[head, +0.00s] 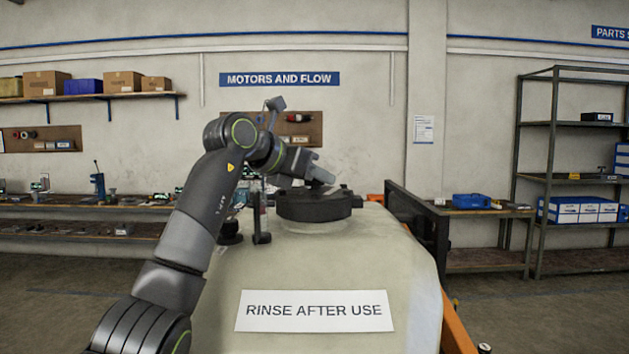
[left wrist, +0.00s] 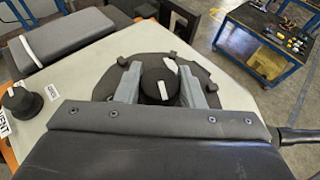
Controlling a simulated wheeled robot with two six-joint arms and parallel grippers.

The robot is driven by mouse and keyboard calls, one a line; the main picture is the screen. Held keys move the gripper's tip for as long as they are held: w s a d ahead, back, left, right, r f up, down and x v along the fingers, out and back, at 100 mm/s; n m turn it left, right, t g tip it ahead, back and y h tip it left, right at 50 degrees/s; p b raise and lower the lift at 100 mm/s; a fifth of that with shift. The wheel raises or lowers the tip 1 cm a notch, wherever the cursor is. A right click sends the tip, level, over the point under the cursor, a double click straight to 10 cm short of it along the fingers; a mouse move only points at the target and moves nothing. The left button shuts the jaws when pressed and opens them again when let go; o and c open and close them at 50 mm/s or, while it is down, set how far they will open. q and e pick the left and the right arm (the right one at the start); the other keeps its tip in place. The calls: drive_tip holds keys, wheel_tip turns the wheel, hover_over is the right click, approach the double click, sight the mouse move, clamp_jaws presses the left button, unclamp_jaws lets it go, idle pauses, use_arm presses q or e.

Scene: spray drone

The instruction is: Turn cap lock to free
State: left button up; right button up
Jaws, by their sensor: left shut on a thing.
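A wide black round cap (head: 305,206) sits on top of the pale tank (head: 400,262). In the left wrist view the cap (left wrist: 228,92) has several small lugs on its rim. My left gripper (left wrist: 159,72) is shut on this knob, one grey finger on each side. In the head view my left gripper (head: 322,177) is over the cap and hides the knob. My right gripper is not in view.
A black fitting (head: 261,225) stands on the tank left of the cap. A dark upright panel (head: 418,222) rises along the tank's right side. Workbenches and shelves line the back wall. The left wrist view shows a blue cart (left wrist: 265,40) with tools.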

use_arm(q)
drive_tip(key=o, duration=1)
drive_tip(key=shift+s+a+r, duration=0.1)
drive_tip(key=shift+s+a, duration=0.05)
drive_tip(key=shift+a, duration=0.05)
drive_tip(key=b+v, duration=0.6)
drive_tip(key=v, duration=1.1)
